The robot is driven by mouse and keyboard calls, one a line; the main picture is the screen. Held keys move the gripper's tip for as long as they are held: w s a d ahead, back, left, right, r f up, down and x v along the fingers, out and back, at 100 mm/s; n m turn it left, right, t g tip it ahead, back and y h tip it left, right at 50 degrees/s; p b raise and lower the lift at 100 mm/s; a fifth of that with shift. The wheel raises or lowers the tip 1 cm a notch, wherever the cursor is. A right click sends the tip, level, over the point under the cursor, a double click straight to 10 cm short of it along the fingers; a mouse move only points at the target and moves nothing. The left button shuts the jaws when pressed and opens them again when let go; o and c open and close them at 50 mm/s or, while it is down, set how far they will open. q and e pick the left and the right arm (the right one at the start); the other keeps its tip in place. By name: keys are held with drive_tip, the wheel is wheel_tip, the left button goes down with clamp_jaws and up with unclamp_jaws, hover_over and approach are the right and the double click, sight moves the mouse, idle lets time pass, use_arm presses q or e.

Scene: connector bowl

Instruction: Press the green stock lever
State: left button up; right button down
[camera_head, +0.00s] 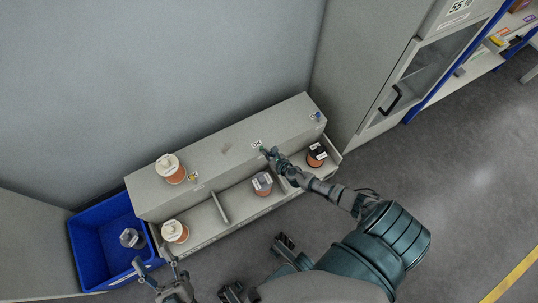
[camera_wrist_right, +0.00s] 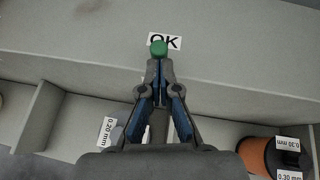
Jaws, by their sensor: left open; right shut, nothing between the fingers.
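The green stock lever (camera_wrist_right: 158,47) shows in the right wrist view as a round green knob in front of an OK label (camera_wrist_right: 172,41) on the grey shelf unit. My right gripper (camera_wrist_right: 158,66) is shut and empty. Its fingertips are right at the knob and overlap its lower edge in this view; I cannot tell whether they touch it. In the head view my right gripper (camera_head: 267,152) is over the top of the shelf unit beside the OK label (camera_head: 257,143), and the green knob cannot be made out. My left gripper (camera_head: 157,272) is open and empty, low at the left.
A yellow knob (camera_head: 193,178) and a blue knob (camera_head: 318,116) are on the unit. A blue bin (camera_head: 86,246) stands at its left; a grey cabinet (camera_head: 362,60) at its right.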

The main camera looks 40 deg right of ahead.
use_arm(q)
drive_tip(key=w+f+g, duration=0.1)
drive_tip(key=w+f+g+p, duration=0.1)
drive_tip(key=f+g, duration=0.1)
drive_tip(key=shift+w+d+f, duration=0.1)
drive_tip(key=shift+w+f, duration=0.1)
use_arm(e)
drive_tip(key=shift+w+d+r, duration=0.15)
drive_tip(key=shift+w+r, duration=0.2)
drive_tip(key=shift+w, duration=0.15)
drive_tip(key=shift+w+d+r, duration=0.15)
drive_tip(key=shift+w+r, duration=0.2)
drive_tip(key=shift+w, duration=0.15)
use_arm(q)
drive_tip(key=shift+r, duration=0.1)
use_arm(e)
drive_tip(key=shift+r, duration=0.1)
use_arm(q)
wheel_tip(320, 180, up, 2)
drive_tip(key=shift+r+m+p, duration=0.1)
drive_tip(key=shift+m+p, duration=0.2)
drive_tip(key=shift+p, duration=0.55)
use_arm(e)
drive_tip(key=shift+r, duration=0.75)
